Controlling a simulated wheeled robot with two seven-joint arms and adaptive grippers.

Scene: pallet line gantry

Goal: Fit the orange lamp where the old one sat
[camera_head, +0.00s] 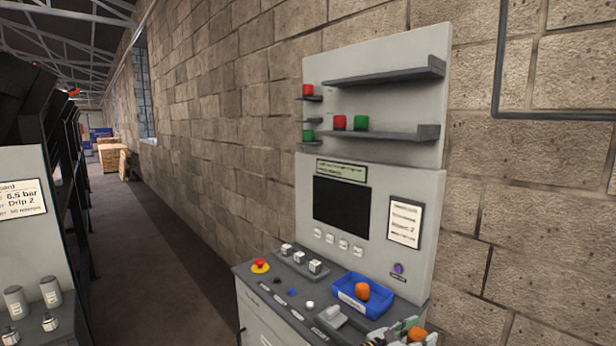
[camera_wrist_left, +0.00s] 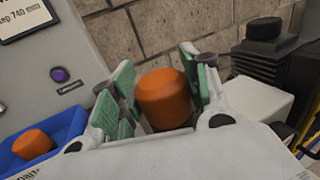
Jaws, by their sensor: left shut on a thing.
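My left gripper (camera_head: 398,336) is low at the right of the head view, by the console's front right. It is shut on an orange lamp (camera_wrist_left: 165,98), a rounded cylinder between its green pads in the left wrist view; the lamp (camera_head: 416,334) also shows in the head view. A second orange lamp (camera_head: 361,291) lies in a blue tray (camera_head: 347,300) on the console. On the grey back panel, a red lamp (camera_head: 308,90) is on the upper small bracket and a green lamp (camera_head: 308,135) is lower. The middle bracket (camera_head: 313,120) between them looks bare. My right gripper is not in view.
The long lower shelf (camera_head: 390,134) holds a red lamp (camera_head: 340,122) and a green lamp (camera_head: 361,122); the upper shelf (camera_head: 385,76) is empty. A block wall stands behind.

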